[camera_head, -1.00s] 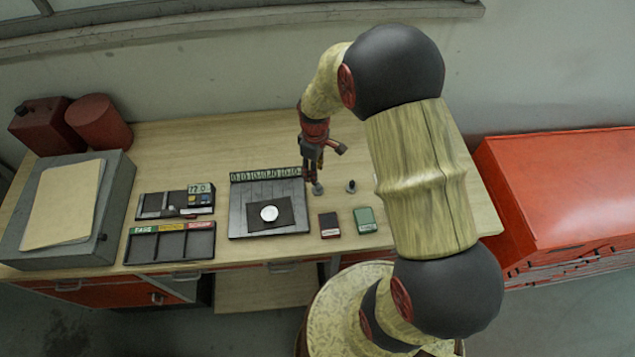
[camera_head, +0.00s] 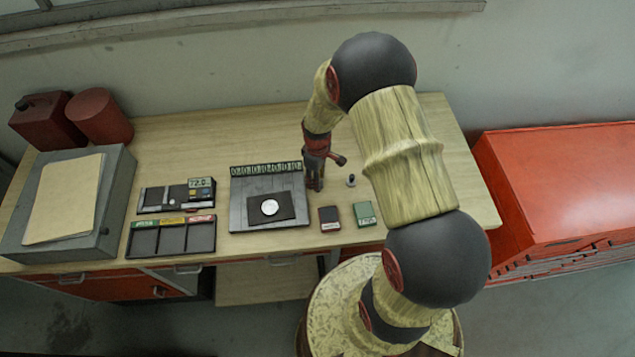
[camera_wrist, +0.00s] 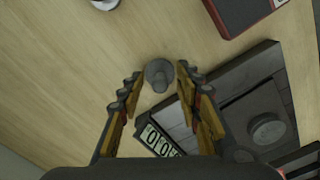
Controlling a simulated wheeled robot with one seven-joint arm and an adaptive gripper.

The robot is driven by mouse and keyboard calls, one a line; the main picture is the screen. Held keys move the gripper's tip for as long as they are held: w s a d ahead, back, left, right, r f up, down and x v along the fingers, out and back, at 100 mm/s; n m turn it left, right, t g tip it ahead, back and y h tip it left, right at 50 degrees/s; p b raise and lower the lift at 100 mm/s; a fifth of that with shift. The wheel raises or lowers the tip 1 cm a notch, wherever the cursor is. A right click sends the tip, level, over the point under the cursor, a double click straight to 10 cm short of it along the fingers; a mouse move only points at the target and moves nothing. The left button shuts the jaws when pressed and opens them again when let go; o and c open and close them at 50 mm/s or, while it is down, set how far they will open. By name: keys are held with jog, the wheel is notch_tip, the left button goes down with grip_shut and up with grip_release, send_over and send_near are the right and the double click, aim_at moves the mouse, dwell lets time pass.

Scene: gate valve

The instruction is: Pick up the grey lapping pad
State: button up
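The grey lapping pad (camera_wrist: 160,74), a small round grey piece with a knob, stands on the bench in the wrist view. My gripper (camera_wrist: 161,80) is open, with a fingertip on either side of the pad and a gap on each side. In the head view my gripper (camera_head: 315,187) points down at the bench just right of the dark ribbed plate (camera_head: 239,212) and hides the pad. A second small knobbed piece (camera_head: 351,181) stands to its right; it is cut off at the top of the wrist view (camera_wrist: 105,3).
A silver disc (camera_head: 270,207) lies on a black mat on the plate. A red block (camera_head: 329,218) and a green block (camera_head: 364,213) sit near the front edge. A three-compartment tray (camera_head: 172,238) and a display unit (camera_head: 176,197) are left.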

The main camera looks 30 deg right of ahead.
jog(key=shift+c, duration=1.3)
grip_shut()
jog(key=shift+r, duration=0.15)
jog(key=shift+r, duration=0.65)
jog(key=s+d+r+b, duration=0.1)
jog(key=s+r, duration=1)
jog(key=s, duration=0.3)
jog(key=shift+d+r, duration=0.15)
jog(key=shift+r, duration=0.1)
jog(key=shift+c, duration=1.7)
grip_release()
grip_shut()
